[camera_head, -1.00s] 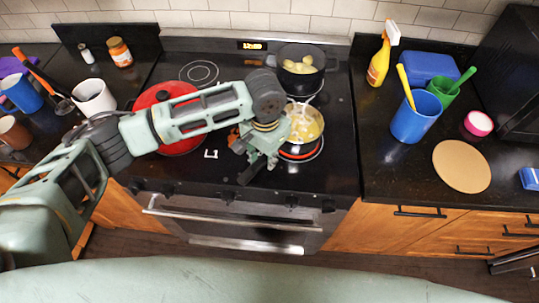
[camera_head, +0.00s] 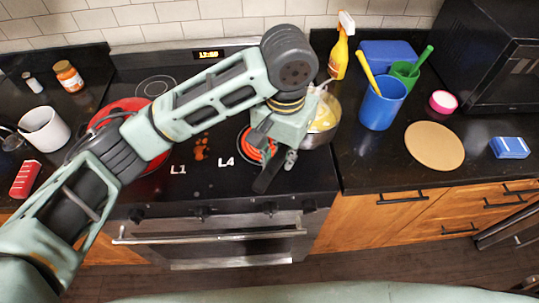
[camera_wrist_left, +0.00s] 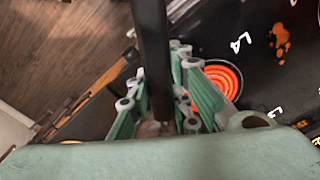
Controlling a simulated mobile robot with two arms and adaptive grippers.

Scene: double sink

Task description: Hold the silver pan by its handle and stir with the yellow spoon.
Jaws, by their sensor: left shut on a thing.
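The silver pan (camera_head: 330,119) holds yellowish food and is partly hidden behind my left gripper (camera_head: 274,153). My left gripper is shut on the pan's black handle (camera_head: 268,179). The handle also shows as a dark bar between the fingers in the left wrist view (camera_wrist_left: 152,60). The pan is to the right of the glowing front burner, near the stove's right edge; I cannot tell whether it is lifted. The yellow spoon (camera_head: 369,75) stands in a blue cup (camera_head: 383,103) on the right counter. My right gripper is not in view.
The glowing burner (camera_head: 253,144) is uncovered, also in the left wrist view (camera_wrist_left: 221,80). A red lidded pot (camera_head: 118,106) is partly behind my arm.

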